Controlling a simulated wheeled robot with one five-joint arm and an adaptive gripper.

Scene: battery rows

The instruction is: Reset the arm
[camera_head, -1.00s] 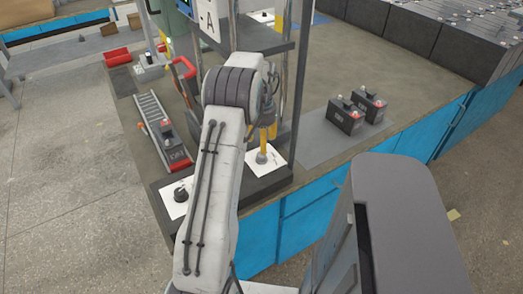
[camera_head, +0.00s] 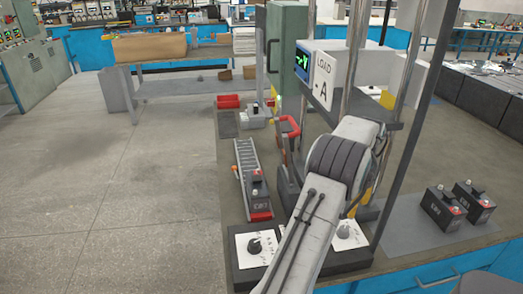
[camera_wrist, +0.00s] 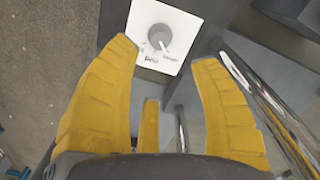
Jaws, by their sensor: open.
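My gripper (camera_wrist: 165,58) is open in the wrist view, with its yellow fingers spread and nothing between them. Beyond the fingertips is a white plate with a grey dial knob (camera_wrist: 160,38); the fingers are apart from the knob as far as I can see. In the head view my white arm reaches over the front of the bench beside the LOAD A unit (camera_head: 324,80). There my gripper is mostly hidden behind the arm, with only a bit of yellow showing.
Metal posts (camera_head: 408,130) stand close to my arm. A battery (camera_head: 258,186) sits on a ramp (camera_head: 243,165) at left. Two batteries (camera_head: 441,210) stand on a grey mat (camera_head: 400,238) at right. A dial plate (camera_head: 256,245) lies at the bench's front. Open floor (camera_head: 130,190) is on the left.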

